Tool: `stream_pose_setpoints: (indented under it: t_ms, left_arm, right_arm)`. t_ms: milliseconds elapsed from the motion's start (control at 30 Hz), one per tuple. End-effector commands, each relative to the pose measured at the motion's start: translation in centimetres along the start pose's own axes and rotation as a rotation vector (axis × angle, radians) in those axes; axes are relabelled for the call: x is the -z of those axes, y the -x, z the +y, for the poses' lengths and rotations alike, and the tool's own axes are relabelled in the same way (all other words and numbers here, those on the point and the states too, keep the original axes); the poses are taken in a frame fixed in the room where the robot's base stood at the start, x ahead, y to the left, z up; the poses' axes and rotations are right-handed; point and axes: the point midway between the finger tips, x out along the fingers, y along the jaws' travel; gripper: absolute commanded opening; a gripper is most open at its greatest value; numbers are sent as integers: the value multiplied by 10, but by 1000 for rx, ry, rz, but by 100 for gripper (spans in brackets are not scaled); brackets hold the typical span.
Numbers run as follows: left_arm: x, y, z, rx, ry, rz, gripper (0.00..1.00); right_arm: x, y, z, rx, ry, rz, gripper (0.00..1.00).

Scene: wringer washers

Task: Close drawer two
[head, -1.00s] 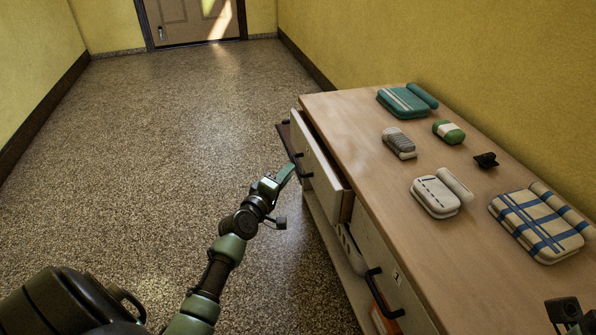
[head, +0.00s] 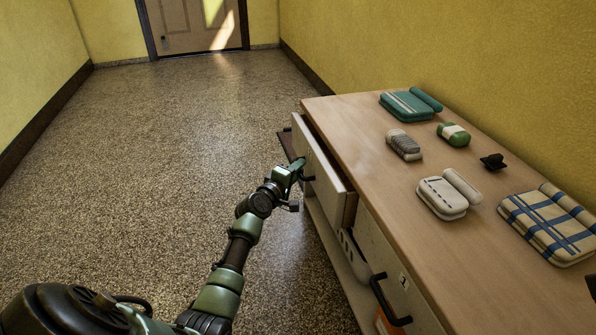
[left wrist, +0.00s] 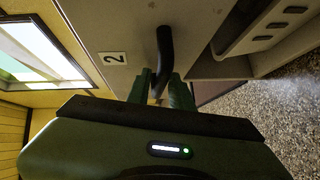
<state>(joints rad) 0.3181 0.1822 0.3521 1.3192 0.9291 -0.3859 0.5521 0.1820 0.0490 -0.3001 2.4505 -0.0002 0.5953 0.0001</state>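Drawer two (head: 318,168) is pulled out from the far part of the cabinet front, its brown side panel showing. In the left wrist view its front carries a label "2" (left wrist: 113,58) and a dark bar handle (left wrist: 164,48). My left gripper (head: 298,166) is at this handle. In the left wrist view the green fingers of my left gripper (left wrist: 160,92) stand apart, one on each side of the handle; I cannot see firm contact. The fingertips are partly hidden in the head view. My right gripper does not show.
A nearer drawer labelled "1" (head: 395,265) has a dark handle (head: 388,302). Open floor (head: 170,150) lies to the left.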

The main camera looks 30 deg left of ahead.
Motion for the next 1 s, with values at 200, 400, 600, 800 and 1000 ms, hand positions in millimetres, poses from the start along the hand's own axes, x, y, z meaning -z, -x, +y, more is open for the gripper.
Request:
stream_pose_setpoints:
  t_ms: [200, 400, 600, 800, 1000]
  left_arm:
    - [0, 0, 0, 0, -1, 0, 0]
    - [0, 0, -1, 1, -1, 0, 0]
    - [0, 0, -1, 1, -1, 0, 0]
    - [0, 1, -1, 2, -1, 0, 0]
    - [0, 1, -1, 2, 0, 0, 0]
  right_arm:
    - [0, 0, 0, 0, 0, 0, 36]
    - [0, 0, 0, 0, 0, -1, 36]
    - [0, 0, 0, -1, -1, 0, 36]
    - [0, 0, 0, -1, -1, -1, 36]
    - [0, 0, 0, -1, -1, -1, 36]
